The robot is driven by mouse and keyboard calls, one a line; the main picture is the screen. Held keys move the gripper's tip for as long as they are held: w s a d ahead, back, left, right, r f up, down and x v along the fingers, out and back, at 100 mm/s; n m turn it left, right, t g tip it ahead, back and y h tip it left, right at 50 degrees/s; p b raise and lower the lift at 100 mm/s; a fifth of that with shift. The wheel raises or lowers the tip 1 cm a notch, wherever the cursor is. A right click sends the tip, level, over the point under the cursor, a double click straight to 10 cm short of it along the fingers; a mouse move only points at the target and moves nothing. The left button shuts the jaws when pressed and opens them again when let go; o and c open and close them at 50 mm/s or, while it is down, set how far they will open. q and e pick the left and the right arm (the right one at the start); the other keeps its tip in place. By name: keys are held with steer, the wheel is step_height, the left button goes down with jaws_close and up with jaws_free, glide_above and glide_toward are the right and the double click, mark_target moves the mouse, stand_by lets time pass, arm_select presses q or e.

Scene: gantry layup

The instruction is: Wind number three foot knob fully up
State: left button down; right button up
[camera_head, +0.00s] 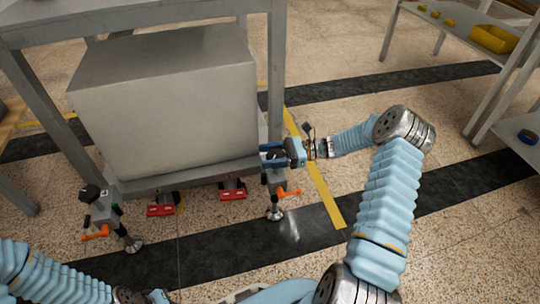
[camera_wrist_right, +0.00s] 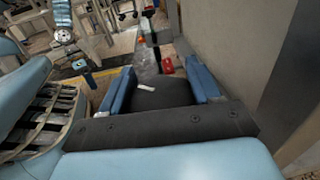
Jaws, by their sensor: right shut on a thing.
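The pale grey box-shaped unit (camera_head: 165,100) stands on a low grey base with levelling feet at its front corners. My right gripper (camera_head: 274,159) is at the front right corner, above the right foot (camera_head: 275,212) with its orange lever (camera_head: 290,193). In the right wrist view, its two blue fingers (camera_wrist_right: 160,90) are shut on a black knob (camera_wrist_right: 162,94) with a small white mark. The head view mostly hides this knob. No number is readable. The front left foot has a bare black knob (camera_head: 90,193). My left gripper is not in view; only left arm links show.
Two red pedal-like parts, left (camera_head: 160,209) and right (camera_head: 232,194), lie under the unit's front edge. A grey table frame (camera_head: 277,80) stands around the unit. A shelf with a yellow bin (camera_head: 494,39) is at the right. The floor right of the unit is clear.

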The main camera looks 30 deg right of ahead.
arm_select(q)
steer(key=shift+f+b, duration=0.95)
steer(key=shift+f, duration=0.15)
arm_select(e)
steer(key=shift+s+n+g+y, duration=0.15)
steer(key=shift+n+g+y, duration=0.1)
steer(key=shift+n+g, duration=1.1)
steer(key=shift+s+n+g+y, duration=0.2)
steer(key=shift+n+g, duration=0.55)
steer(key=shift+g, duration=1.1)
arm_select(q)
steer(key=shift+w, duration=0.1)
arm_select(e)
steer(key=o, duration=1)
